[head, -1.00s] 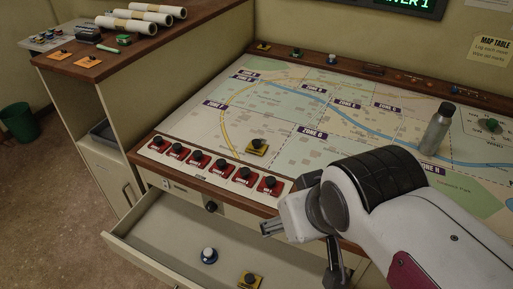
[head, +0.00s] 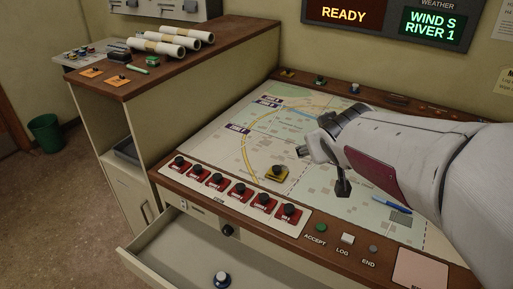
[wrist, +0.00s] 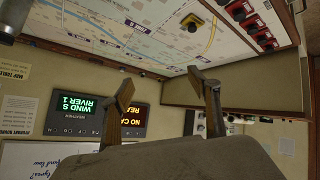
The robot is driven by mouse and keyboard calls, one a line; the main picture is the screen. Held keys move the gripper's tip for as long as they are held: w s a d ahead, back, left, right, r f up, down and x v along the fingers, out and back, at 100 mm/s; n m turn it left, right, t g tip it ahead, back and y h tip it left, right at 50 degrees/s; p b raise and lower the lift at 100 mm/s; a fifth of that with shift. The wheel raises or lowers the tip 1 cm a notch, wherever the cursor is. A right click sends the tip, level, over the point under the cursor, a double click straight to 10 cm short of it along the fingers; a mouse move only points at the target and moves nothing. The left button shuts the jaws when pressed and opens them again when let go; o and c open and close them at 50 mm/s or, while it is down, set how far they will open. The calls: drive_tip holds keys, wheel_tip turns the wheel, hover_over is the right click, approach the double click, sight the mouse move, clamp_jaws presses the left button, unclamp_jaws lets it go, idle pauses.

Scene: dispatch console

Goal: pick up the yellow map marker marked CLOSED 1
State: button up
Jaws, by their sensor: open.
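A yellow map marker (head: 277,172) with a dark knob stands on the map, just behind the row of red markers. It also shows near the top of the wrist view (wrist: 192,23). Another yellow marker (head: 287,72) sits on the back rail of the table. I cannot read a CLOSED 1 label on either. My gripper (head: 302,152) is above the map, up and right of the yellow marker in the head view. In the wrist view its two fingers (wrist: 160,84) are spread apart with nothing between them.
Several red markers (head: 240,190) line the map's front left edge. A blue pen (head: 392,205) lies on the map at right. Paper rolls (head: 170,42) lie on the cabinet at left.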

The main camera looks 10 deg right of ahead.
drive_tip(key=w+d+f+n+t, duration=0.1)
drive_tip(key=w+d+f+n, duration=0.15)
drive_tip(key=w, duration=0.65)
drive_tip(key=n+t+y, duration=0.1)
drive_tip(key=n+y, duration=0.2)
drive_tip(key=y, duration=0.4)
hover_over(280, 171)
drive_tip(key=s+d, duration=0.3)
drive_tip(key=d, duration=0.2)
wheel_tip(280, 171, down, 13)
drive_tip(key=f+y, duration=0.1)
drive_tip(key=f, duration=0.1)
drive_tip(key=a+f, duration=0.1)
drive_tip(key=f, duration=0.2)
drive_tip(key=s+f+g+y, duration=0.1)
drive_tip(key=f, duration=0.1)
drive_tip(key=shift+a+f+n+y, duration=0.2)
drive_tip(key=shift+a+n+y, duration=0.1)
drive_tip(key=shift+n, duration=0.05)
drive_tip(key=shift+s+a+f+y, duration=0.2)
drive_tip(key=shift+s+f+y, duration=0.1)
drive_tip(key=shift+f, duration=0.25)
drive_tip(key=shift+w, duration=0.1)
drive_tip(key=shift+x, duration=1.25)
drive_tip(key=shift+a+f, duration=0.1)
